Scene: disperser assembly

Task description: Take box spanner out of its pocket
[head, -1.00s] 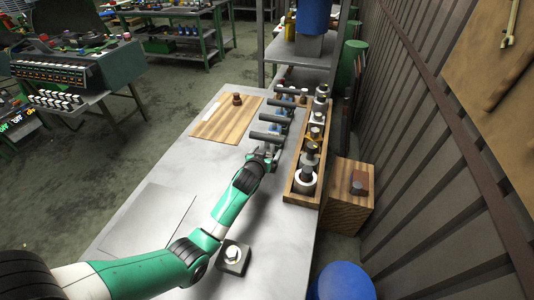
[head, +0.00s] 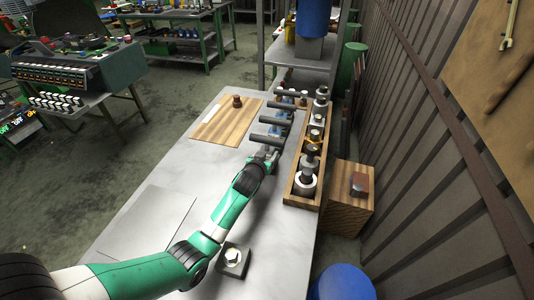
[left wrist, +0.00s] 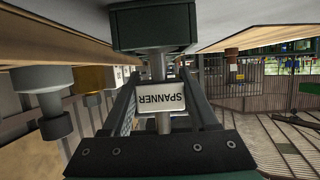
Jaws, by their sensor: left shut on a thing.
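The box spanner (head: 266,139) has a dark crossbar handle in the head view and is nearest to me in a row of similar T-handled tools. My left gripper (head: 266,157) is at its shaft, just below the crossbar. In the left wrist view, which is upside down, the two fingers (left wrist: 160,100) are shut around the spanner's metal shaft (left wrist: 157,66) and a white label (left wrist: 160,98) reading SPANNER. The shaft meets a dark green block (left wrist: 152,25) at the top of that view. How deep it sits there is hidden. My right gripper is not in view.
A long wooden tray (head: 290,190) with several metal parts stands close right of the spanner. More T-handled tools (head: 275,121) stand behind it. A wooden board (head: 222,128) lies at the back left. A grey block (head: 233,262) sits nearer.

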